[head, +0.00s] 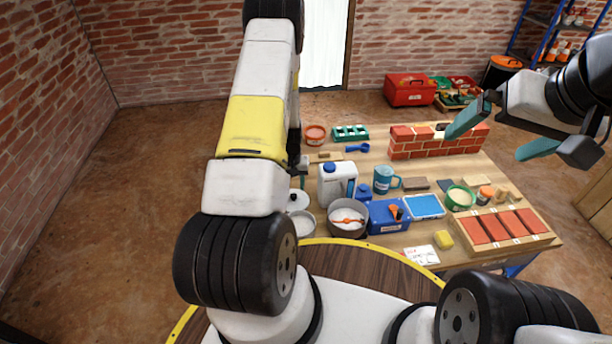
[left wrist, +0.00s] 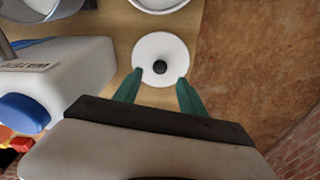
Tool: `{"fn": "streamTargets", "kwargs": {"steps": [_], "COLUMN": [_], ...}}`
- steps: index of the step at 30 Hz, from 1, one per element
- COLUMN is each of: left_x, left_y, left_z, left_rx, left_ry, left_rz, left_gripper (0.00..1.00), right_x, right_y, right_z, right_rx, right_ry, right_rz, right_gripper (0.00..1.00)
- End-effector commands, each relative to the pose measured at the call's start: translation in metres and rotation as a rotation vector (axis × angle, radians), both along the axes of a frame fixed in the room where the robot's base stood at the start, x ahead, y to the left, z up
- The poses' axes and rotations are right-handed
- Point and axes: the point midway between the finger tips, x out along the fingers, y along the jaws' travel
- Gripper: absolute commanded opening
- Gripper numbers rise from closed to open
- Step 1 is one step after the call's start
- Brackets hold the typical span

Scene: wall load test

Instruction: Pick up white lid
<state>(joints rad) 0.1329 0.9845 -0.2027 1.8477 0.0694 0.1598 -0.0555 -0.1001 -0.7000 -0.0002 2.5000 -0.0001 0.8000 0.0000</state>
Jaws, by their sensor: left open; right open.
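The white lid (left wrist: 161,48) is a round disc with a black knob in its middle. It lies on the wooden table. In the left wrist view it sits just beyond my open left gripper (left wrist: 157,90), whose two green fingertips point at its near edge. In the head view the lid (head: 298,201) shows partly beside my left arm, left of a white jug. My left gripper (head: 301,178) is largely hidden behind that arm there. My right gripper (head: 492,134) is open and empty, raised over the right side of the table by the brick wall.
A white jug with a blue cap (head: 337,184) stands close right of the lid. A grey bowl (head: 347,219), a white bowl (head: 303,224) and a blue box (head: 388,217) are near it. The table's left edge is close to the lid.

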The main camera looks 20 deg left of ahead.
Motion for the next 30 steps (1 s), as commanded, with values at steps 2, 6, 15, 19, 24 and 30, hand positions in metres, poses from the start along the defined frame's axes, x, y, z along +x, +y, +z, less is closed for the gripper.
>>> {"fn": "streamTargets", "kwargs": {"steps": [2, 6, 15, 19, 24, 30], "left_x": [0.0, 0.001, 0.004, 0.004, 0.004, 0.004], "left_y": [0.0, 0.0, 0.001, 0.001, 0.001, 0.001], "left_z": [-0.01, -0.032, -0.053, -0.053, -0.053, -0.052], "left_rx": [0.0, -0.002, -0.001, -0.001, -0.001, -0.001], "left_ry": [0.001, 0.003, 0.0, 0.0, 0.0, 0.0], "left_rz": [0.0, 0.0, 0.0, 0.0, 0.0, 0.0], "left_gripper": [0.49, 0.49, 0.49, 0.49, 0.17, 0.0], "right_x": [0.0, 0.0, 0.0, 0.0, 0.0, 0.0], "right_y": [0.0, 0.0, 0.0, 0.0, 0.0, 0.0], "right_z": [0.0, 0.0, 0.0, 0.0, 0.0, 0.0], "right_rx": [0.0, 0.0, 0.0, 0.0, 0.0, 0.0], "right_ry": [0.0, 0.0, 0.0, 0.0, 0.0, 0.0], "right_rz": [0.0, 0.0, 0.0, 0.0, 0.0, 0.0], "right_gripper": [1.0, 1.0, 1.0, 1.0, 1.0, 1.0]}}
